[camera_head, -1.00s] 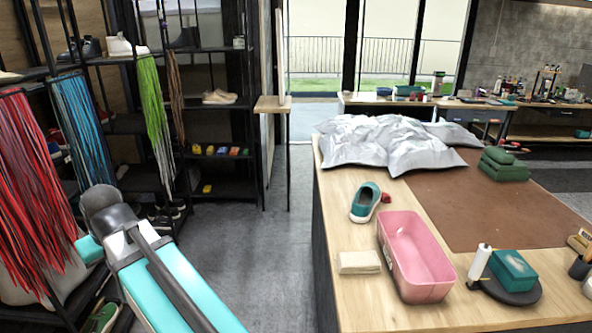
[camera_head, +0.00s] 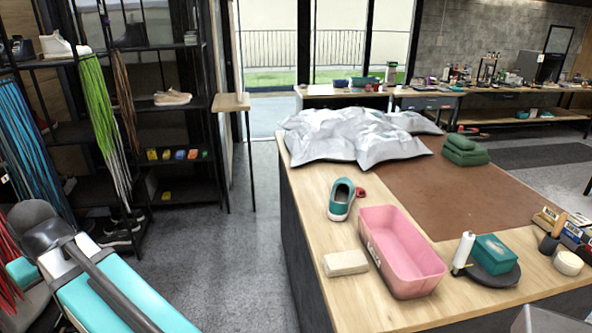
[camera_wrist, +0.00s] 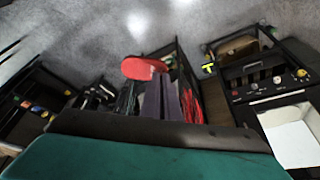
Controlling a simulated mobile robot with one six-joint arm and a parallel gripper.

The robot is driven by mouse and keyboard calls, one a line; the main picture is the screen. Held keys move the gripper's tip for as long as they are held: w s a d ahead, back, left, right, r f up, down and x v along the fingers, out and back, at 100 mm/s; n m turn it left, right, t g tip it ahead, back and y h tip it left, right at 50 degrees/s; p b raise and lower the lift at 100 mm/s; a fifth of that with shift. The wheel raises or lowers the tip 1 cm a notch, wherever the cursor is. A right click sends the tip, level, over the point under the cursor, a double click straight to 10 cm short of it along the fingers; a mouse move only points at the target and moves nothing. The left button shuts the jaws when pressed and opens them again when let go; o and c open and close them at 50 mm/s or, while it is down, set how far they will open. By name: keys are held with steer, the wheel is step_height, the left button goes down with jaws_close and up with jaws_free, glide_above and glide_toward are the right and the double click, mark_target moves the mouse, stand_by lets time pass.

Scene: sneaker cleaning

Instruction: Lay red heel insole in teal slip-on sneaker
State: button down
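The teal slip-on sneaker (camera_head: 341,199) stands on the wooden worktop, in the middle of the head view, its dark opening facing up. My gripper (camera_wrist: 165,82) shows in the wrist view as two dark grey fingers close together. The red heel insole (camera_wrist: 145,68) is at their tips, gripped by one end and sticking out to the left. Sneaker and worktop cannot be made out in the wrist view. In the head view my arm is at the lower left, far from the sneaker, and the fingers and insole are hidden.
A small red object (camera_head: 360,193) lies beside the sneaker. A pink tub (camera_head: 401,250), a beige block (camera_head: 346,263) and a grey crumpled cover (camera_head: 352,137) are near it. A dark plate (camera_head: 492,280) bears a teal box. Shelves with laces stand left; floor between is clear.

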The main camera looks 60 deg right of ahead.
steer(key=shift+d, duration=0.2)
steer(key=s+d+r+n+p, duration=0.1)
steer(key=s+d+p, duration=0.1)
steer(key=d, duration=2.1)
steer(key=s+d+r+p, duration=0.1)
steer(key=s+d+p, duration=0.1)
steer(key=d, duration=2)
steer(key=s+d+r+n+p, duration=0.1)
steer(key=s+d+p, duration=0.2)
steer(key=s+d, duration=2.8)
steer(key=shift+s+d+r+n+y+p, duration=0.2)
steer(key=shift+d+n+y+p, duration=0.15)
steer(key=shift+d, duration=0.7)
steer(key=shift+f, duration=0.2)
steer(key=shift+f+b, duration=2.6)
steer(key=shift+f, duration=3.1)
